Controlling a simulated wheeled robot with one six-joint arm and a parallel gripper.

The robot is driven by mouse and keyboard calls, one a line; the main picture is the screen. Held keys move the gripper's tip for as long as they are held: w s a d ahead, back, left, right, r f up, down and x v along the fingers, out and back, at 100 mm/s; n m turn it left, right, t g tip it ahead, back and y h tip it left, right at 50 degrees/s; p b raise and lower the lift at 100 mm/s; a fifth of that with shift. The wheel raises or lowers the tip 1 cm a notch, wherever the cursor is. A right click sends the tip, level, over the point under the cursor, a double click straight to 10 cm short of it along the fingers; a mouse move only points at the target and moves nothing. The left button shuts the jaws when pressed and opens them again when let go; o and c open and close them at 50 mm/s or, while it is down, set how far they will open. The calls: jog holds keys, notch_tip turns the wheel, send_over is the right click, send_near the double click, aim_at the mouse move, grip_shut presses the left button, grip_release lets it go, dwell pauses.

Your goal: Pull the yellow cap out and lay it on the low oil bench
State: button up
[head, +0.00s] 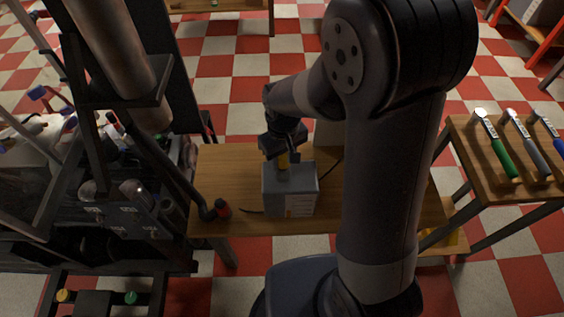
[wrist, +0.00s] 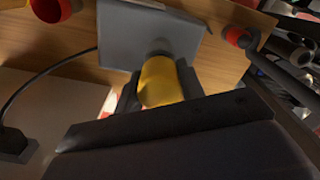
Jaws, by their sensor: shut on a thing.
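The yellow cap (wrist: 161,82) is between the two fingers of my gripper (wrist: 158,88) in the wrist view, and the fingers are shut on it. Its far end is at the face of a grey box (wrist: 128,35); I cannot tell whether it is still seated there. In the head view my gripper (head: 284,150) is just above and behind the grey box (head: 290,190), with a bit of the yellow cap (head: 283,161) showing. The box stands on a wooden bench (head: 235,175). I cannot tell which surface is the low oil bench.
A black bar with a red end (head: 221,208) lies at the bench's left edge. A dark machine (head: 120,215) stands at left. A wooden table (head: 490,180) with several hammers stands at right. A cable runs by the box. The bench left of the box is mostly clear.

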jog(key=shift+r+p, duration=1.2)
jog(key=shift+r, duration=0.55)
jog(key=shift+f, duration=0.1)
